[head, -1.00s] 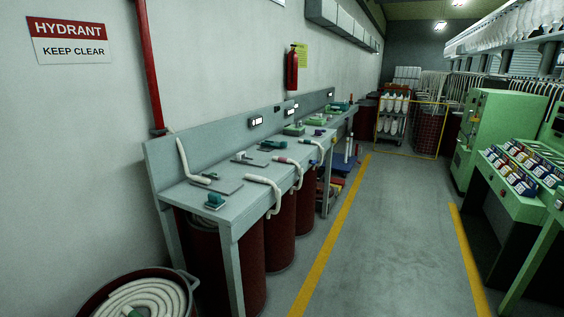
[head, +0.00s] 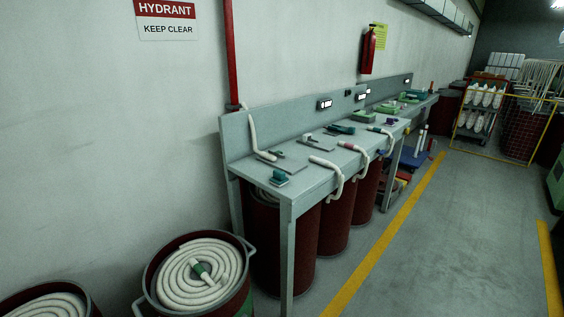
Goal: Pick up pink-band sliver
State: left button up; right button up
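The pink-band sliver (head: 361,154) is a thick white rope with a pink band near its upper end. It lies on the grey-blue bench (head: 313,182) and its lower part bends over the front edge. A plain-looking white sliver (head: 336,176) hangs over the same edge, nearer to me. Another white sliver (head: 253,134) rests against the backboard at the bench's near end. Neither of my grippers is in view.
Dark red cans stand under the bench. An open can (head: 161,297) of coiled white sliver stands on the floor in front, with another (head: 50,303) at lower left. The grey aisle (head: 450,230) between yellow lines is clear. A rack trolley (head: 478,125) stands farther back.

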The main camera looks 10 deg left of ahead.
aim_at(351, 146)
jog(key=u, duration=0.35)
jog(key=i+l+u, duration=0.45)
jog(key=i+l, duration=0.15)
jog(key=i+l+u, duration=0.45)
jog(key=i+l, duration=0.2)
jog(key=l, duration=0.2)
